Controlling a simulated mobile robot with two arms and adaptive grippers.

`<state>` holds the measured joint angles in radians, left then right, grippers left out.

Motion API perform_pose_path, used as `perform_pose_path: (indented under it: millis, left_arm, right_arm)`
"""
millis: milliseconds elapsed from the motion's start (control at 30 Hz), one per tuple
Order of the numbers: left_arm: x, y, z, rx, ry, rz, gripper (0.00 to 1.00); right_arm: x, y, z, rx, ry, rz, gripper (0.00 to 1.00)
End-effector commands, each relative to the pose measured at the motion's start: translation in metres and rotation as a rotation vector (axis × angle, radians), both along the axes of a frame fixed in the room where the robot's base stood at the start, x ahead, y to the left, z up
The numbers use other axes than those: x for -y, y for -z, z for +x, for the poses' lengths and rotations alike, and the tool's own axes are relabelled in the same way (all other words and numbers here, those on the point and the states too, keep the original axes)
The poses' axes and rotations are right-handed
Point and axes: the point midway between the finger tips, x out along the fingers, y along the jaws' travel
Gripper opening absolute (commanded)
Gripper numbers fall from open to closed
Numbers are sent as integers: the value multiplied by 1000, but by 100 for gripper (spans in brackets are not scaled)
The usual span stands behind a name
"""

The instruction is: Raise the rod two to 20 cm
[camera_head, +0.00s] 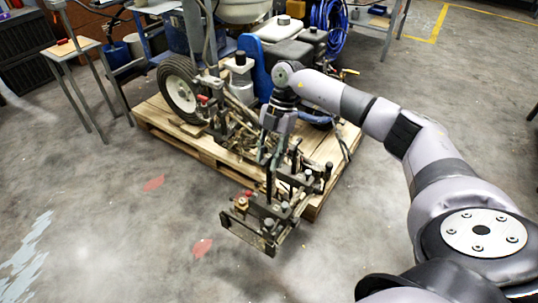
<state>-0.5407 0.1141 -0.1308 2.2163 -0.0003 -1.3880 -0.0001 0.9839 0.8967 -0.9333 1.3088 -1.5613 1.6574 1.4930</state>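The line striper (262,50) stands on a wooden pallet, with its metal bracket assembly (262,222) reaching out over the pallet's near edge. Several thin dark upright rods (270,182) rise from this assembly; I cannot tell which is rod two. My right arm comes in from the right, and my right gripper (271,156) points down at the upper part of these rods. Its fingers are small and blend with the dark metal, so I cannot tell whether they are apart or closed on a rod. My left gripper is not in view.
The wooden pallet (165,122) lies under the machine, and a large wheel (181,92) stands at its left. A small wooden-topped table (72,47) is at the far left. Blue hose (330,28) hangs at the back. The concrete floor in front and left is mostly clear.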

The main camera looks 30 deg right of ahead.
Motion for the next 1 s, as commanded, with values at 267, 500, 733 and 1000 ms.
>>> perform_pose_path:
  millis: [267, 500, 733, 1000]
  left_arm:
    - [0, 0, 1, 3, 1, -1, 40]
    - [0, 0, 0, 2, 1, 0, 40]
    - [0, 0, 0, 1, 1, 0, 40]
    - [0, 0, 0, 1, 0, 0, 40]
  right_arm:
    - [5, -12, 2, 0, 1, 0, 33]
    - [22, -57, 10, 2, 3, 0, 33]
    - [37, -96, 16, 3, 1, 1, 33]
    - [43, -111, 17, -1, 0, 1, 33]
